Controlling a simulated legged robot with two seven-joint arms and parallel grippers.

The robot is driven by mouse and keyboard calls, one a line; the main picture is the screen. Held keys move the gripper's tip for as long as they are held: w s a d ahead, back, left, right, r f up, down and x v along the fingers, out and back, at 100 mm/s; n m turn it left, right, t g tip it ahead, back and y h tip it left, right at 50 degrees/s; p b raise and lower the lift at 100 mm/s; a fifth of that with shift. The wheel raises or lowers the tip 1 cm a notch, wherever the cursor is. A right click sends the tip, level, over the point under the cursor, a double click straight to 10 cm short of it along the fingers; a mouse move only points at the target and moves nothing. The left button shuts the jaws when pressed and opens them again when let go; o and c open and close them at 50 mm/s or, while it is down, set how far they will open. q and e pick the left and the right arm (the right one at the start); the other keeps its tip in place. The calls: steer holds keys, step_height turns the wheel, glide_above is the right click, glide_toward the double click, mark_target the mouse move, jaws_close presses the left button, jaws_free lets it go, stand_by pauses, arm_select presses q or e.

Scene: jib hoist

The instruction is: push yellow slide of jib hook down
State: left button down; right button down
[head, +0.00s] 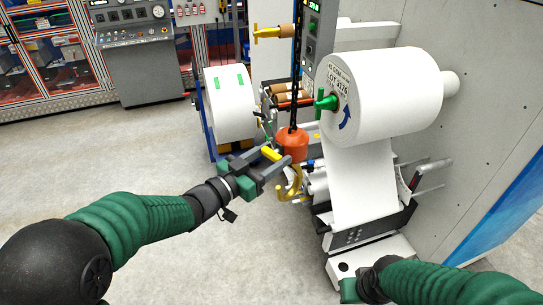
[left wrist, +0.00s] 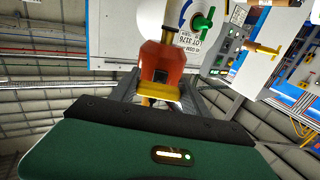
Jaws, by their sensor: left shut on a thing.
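The orange hook block (head: 292,146) hangs on a dark chain, with the yellow hook (head: 293,183) below it. The yellow slide (head: 270,154) shows at the block's left side, between the fingers of my left gripper (head: 273,163). In the left wrist view the orange block (left wrist: 162,62) is straight ahead, with the yellow slide (left wrist: 158,91) across its lower end. My left gripper is shut on the slide; its fingers partly hide the hook's upper part. My right gripper (head: 362,287) shows only in part at the bottom, and its fingers cannot be made out.
A large white roll (head: 385,95) with a green handle (head: 326,101) is mounted right of the hook. Another white roll (head: 230,104) stands on a blue stand behind my left gripper. A control console (head: 140,55) is at the back left. The floor at the left is clear.

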arm_select(q)
step_height(320, 180, down, 3)
steer(key=b, duration=0.3)
steer(key=shift+f, duration=0.2)
steer(key=shift+s, duration=0.1)
steer(key=c, duration=0.8)
jaws_free()
steer(key=shift+c, duration=0.2)
steer(key=shift+o, duration=1.6)
steer(key=shift+w, duration=0.2)
steer(key=shift+s, duration=0.1)
